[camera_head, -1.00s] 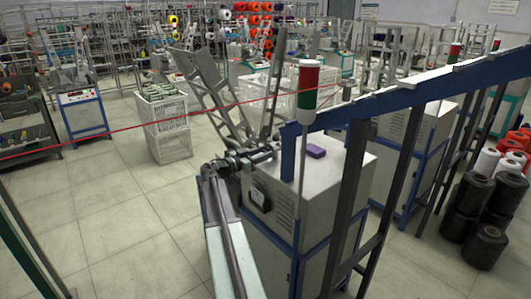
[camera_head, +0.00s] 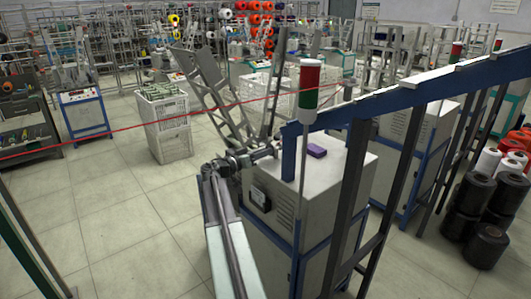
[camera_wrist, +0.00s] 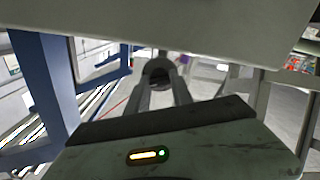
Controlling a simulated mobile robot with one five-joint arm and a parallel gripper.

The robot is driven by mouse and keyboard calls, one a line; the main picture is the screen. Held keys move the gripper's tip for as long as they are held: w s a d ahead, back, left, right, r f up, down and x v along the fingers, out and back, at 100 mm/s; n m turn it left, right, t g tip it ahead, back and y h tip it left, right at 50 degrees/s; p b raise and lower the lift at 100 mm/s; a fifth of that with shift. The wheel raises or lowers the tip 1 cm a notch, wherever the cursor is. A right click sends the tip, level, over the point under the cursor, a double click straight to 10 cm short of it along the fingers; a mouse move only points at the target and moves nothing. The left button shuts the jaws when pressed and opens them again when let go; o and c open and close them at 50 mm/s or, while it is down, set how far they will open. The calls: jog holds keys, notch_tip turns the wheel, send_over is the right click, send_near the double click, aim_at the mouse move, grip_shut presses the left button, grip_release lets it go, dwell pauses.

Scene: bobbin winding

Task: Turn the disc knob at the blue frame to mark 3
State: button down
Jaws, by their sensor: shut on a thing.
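My gripper (camera_head: 268,152) reaches to the left end of the blue frame (camera_head: 288,152), above the near edge of the pale cabinet, in the head view. In the wrist view, the two grey fingers of my gripper (camera_wrist: 159,88) run forward and close on a dark round thing, which I take to be the disc knob (camera_wrist: 158,72). The knob is too small to make out in the head view. Its marks and pointer cannot be read in either view. The blue frame also shows at the left of the wrist view (camera_wrist: 45,85).
A pale cabinet (camera_head: 285,195) stands below my gripper, with a purple block (camera_head: 316,151) on top. Stacked white crates (camera_head: 172,140) stand to the left.

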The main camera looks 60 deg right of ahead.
jog(key=n, duration=0.3)
jog(key=shift+s+n, duration=0.15)
jog(key=shift+n, duration=0.15)
jog(key=shift+f+n, duration=0.1)
jog(key=shift+n, duration=1.7)
jog(key=c, duration=1.1)
grip_release()
jog(key=shift+a, duration=0.1)
jog(key=v, duration=0.7)
jog(key=shift+w+a, duration=0.2)
jog(key=shift+a, duration=0.1)
